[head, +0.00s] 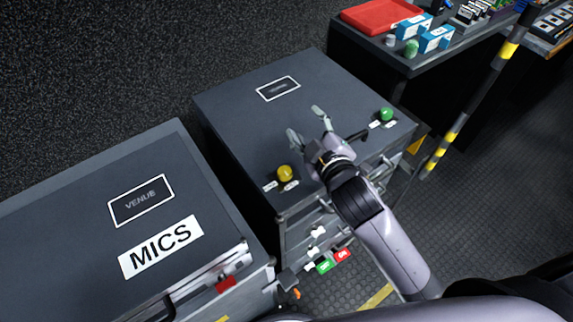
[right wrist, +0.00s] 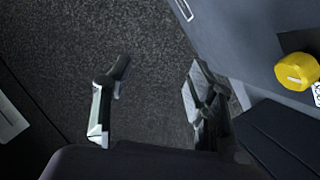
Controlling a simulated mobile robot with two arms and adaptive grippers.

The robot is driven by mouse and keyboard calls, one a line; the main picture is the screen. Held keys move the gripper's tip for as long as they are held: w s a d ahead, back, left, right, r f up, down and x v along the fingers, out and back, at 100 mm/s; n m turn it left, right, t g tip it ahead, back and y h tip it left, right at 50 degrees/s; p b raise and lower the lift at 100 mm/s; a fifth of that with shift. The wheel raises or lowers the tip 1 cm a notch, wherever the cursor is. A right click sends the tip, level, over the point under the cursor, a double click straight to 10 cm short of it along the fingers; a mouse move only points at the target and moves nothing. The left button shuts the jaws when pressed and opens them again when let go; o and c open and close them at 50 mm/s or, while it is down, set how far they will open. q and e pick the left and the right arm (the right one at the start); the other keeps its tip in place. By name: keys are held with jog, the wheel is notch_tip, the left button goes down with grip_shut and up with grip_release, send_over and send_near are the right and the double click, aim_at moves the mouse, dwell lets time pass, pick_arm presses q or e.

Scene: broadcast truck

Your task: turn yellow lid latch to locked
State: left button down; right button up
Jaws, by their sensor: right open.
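The yellow lid latch (head: 285,173) is a round knob on the front left corner of the middle case's lid (head: 235,110), with small white labels (head: 291,185) beside it. It also shows at the right edge of the right wrist view (right wrist: 297,71), with a pale line across its face. My right gripper (head: 306,122) is open and empty. In the head view it appears above the lid, up and right of the yellow latch and apart from it. In the right wrist view the latch lies outside the fingers, to their right. My left gripper is not in view.
A green knob (head: 386,114) sits on the lid's right corner. A black handle shows near it. The MICS case (head: 60,225) with a red latch (head: 226,283) stands at left. A red tray (head: 380,15) and small boxes lie on the back case. A yellow-black pole (head: 470,100) stands at right.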

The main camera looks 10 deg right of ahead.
jog(key=w+a+r+n+t+y, duration=0.4)
jog(key=a+r+n, duration=0.25)
jog(key=r, duration=0.35)
jog(key=s+a+r+n+g+y, duration=0.35)
jog(key=a+n+g+y, duration=0.4)
jog(key=n, duration=0.65)
jog(key=s+a+r+n+g+y, duration=0.2)
jog(key=a+r+n+g+y, duration=0.35)
jog(key=n, duration=0.95)
jog(key=n+g+h, duration=0.8)
jog(key=n+h, duration=0.5)
jog(key=h, duration=0.1)
send_near(286, 171)
jog(key=p+x, duration=0.3)
jog(key=x, duration=0.4)
jog(key=shift+a+f+p, duration=0.2)
jog(key=shift+p, duration=0.15)
jog(key=shift+a+f, duration=0.2)
jog(key=shift+f, duration=0.5)
jog(key=shift+c, duration=0.2)
